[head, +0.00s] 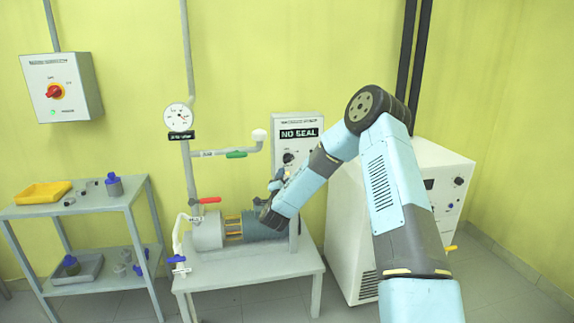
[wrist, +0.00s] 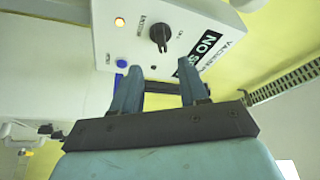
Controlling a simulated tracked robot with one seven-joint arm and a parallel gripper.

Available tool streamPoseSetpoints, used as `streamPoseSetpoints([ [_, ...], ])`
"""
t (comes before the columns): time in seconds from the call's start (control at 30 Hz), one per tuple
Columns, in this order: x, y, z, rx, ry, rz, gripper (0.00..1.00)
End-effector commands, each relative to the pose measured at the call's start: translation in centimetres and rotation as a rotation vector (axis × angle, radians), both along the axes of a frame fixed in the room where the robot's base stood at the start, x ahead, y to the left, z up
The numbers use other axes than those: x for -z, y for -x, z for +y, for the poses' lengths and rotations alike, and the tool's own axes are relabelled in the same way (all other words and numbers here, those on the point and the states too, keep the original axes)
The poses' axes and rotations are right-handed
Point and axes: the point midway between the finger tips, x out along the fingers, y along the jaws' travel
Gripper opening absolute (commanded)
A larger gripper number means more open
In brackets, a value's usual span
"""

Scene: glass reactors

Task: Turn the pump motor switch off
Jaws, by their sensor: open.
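A grey wall box (head: 62,86) at the left carries a red rotary switch (head: 54,91) with a lit green lamp (head: 53,113) below it. Its heading is too small to read. A second white panel (head: 310,122) marked "NO SEAL" carries a black rotary knob (head: 288,158), also seen in the wrist view (wrist: 160,35). I cannot read which control is the pump motor switch. My gripper (head: 277,185) is open and empty in front of the white panel, far right of the red switch. In the wrist view its fingers (wrist: 158,72) are apart, just short of the black knob, not visibly touching it.
The pump (head: 210,231) sits on a low grey table (head: 250,268) below my gripper. Pipes with a gauge (head: 178,117) and a red valve handle (head: 209,200) rise left of it. A shelf trolley (head: 85,206) stands under the wall box. A white cabinet (head: 345,235) is at right.

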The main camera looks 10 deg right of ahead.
Motion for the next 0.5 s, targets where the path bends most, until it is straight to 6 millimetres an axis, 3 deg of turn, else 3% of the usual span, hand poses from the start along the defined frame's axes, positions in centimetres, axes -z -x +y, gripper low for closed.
streamPoseSetpoints([
  [0.5,-1.7,-8.0,-2.9,0.001,-0.001,-0.002,0.44],
])
